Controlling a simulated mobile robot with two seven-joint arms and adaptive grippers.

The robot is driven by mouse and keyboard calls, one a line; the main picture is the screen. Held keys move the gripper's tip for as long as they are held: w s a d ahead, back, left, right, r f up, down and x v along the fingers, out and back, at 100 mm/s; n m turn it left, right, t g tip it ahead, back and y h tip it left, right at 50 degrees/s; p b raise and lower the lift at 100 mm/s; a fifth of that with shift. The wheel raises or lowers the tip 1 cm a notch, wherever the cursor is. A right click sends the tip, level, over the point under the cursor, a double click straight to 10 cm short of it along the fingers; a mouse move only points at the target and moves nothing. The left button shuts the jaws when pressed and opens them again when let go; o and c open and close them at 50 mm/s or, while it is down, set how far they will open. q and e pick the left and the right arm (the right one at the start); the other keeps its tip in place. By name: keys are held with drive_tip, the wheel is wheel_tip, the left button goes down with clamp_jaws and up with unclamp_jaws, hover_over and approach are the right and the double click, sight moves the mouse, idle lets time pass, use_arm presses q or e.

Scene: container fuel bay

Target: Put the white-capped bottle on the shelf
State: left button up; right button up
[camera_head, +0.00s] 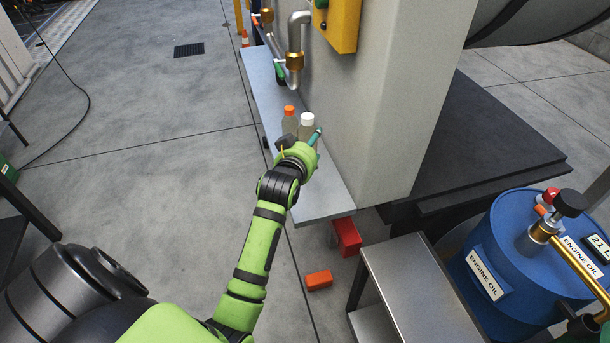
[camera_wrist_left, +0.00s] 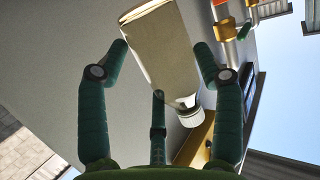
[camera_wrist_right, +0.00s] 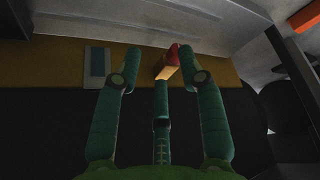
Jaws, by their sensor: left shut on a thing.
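The white-capped bottle (camera_head: 306,122) is at the grey shelf (camera_head: 325,203) along the wall, close beside an orange-capped bottle (camera_head: 289,117). My left gripper (camera_head: 303,148) is shut on the white-capped bottle and hides its lower part in the head view. In the left wrist view the pale bottle (camera_wrist_left: 163,48) lies between the green fingers, its white cap (camera_wrist_left: 190,118) pointing down in the picture. I cannot tell whether its base touches the shelf. My right gripper (camera_wrist_right: 159,52) shows only in its own wrist view, fingers apart and empty.
A wall with pipes (camera_head: 294,50) and a yellow box (camera_head: 336,24) borders the shelf. A red box (camera_head: 347,236) and an orange block (camera_head: 319,280) are below its near end. A metal stand (camera_head: 410,285) and blue oil drum (camera_head: 515,265) are at right. Open floor lies left.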

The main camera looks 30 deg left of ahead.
use_arm(q)
wheel_tip(320, 180, down, 5)
drive_tip(key=shift+b, duration=0.4)
drive_tip(key=shift+f+b, duration=0.5)
drive_tip(key=shift+f, duration=1.6)
use_arm(e)
drive_tip(key=shift+w+a+f, duration=0.1)
drive_tip(key=shift+w+a, duration=0.05)
drive_tip(key=shift+w, duration=0.55)
drive_tip(key=shift+w+a, duration=0.15)
drive_tip(key=shift+w, duration=0.55)
use_arm(q)
drive_tip(key=shift+f, duration=0.15)
drive_tip(key=o, duration=1.3)
drive_tip(key=p+v, duration=0.2)
drive_tip(key=v, duration=0.8)
drive_tip(key=shift+s+d, duration=0.15)
drive_tip(key=shift+s, duration=0.1)
drive_tip(key=shift+s+d+r, duration=0.15)
drive_tip(key=shift+s+r, duration=0.3)
drive_tip(key=shift+s, duration=0.2)
use_arm(e)
drive_tip(key=shift+s+d, duration=0.25)
drive_tip(key=shift+s, duration=0.8)
